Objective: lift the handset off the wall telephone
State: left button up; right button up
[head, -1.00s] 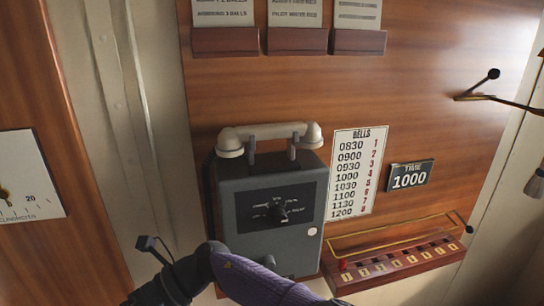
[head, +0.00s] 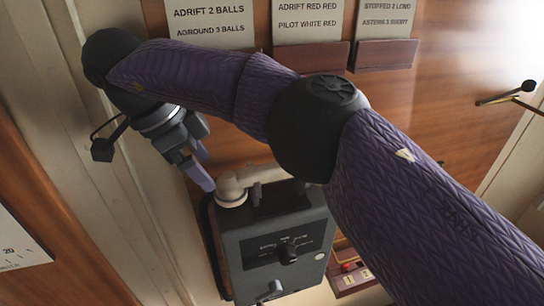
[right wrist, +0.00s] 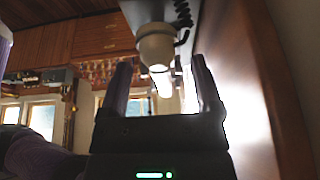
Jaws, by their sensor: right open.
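The grey wall telephone (head: 262,232) is on the wood panel, low in the middle of the head view. The cream handset (head: 231,187) lies across its cradle on top; my right arm hides its right end. My right gripper (head: 205,172) is just above and left of the handset's left end, pointing down toward it. In the right wrist view the open fingers (right wrist: 162,66) are spread, and the rounded handset end (right wrist: 156,45) shows between and beyond their tips. I cannot tell whether a finger touches it. The left gripper is out of view.
Card holders (head: 386,55) line the panel above the telephone. A black-knobbed lever (head: 527,87) sticks out at the right. A dark coiled cord (right wrist: 183,14) hangs beside the handset. A pale wall strip (head: 128,190) lies left of the telephone. My right arm covers the panel's middle.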

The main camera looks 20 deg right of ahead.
aim_at(257, 168)
jog(key=d, duration=0.1)
jog(key=s+d, duration=0.1)
jog(key=d, duration=0.1)
jog(key=shift+d+r+p, duration=0.2)
jog(key=shift+d+p, duration=0.05)
jog(key=shift+p, duration=0.15)
jog(key=d, duration=0.1)
jog(key=d+p, duration=0.1)
jog(key=shift+w+d+f, duration=0.15)
jog(key=shift+w+d, duration=0.25)
jog(key=shift+d, duration=0.35)
jog(key=shift+s+d+p, duration=0.15)
jog(key=shift+d+p, duration=0.5)
jog(key=shift+d, duration=0.55)
jog(key=d+f+p, duration=0.2)
jog(key=shift+w+d+f, duration=0.2)
jog(key=shift+f, duration=0.1)
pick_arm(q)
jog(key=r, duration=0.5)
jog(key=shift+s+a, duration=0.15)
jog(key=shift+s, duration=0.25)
pick_arm(e)
jog(key=shift+a+f, duration=0.15)
jog(key=shift+a, duration=0.05)
pick_arm(q)
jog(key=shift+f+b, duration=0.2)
jog(key=shift+b, duration=0.1)
pick_arm(e)
jog(key=shift+d+f, duration=0.1)
jog(key=shift+f, duration=0.05)
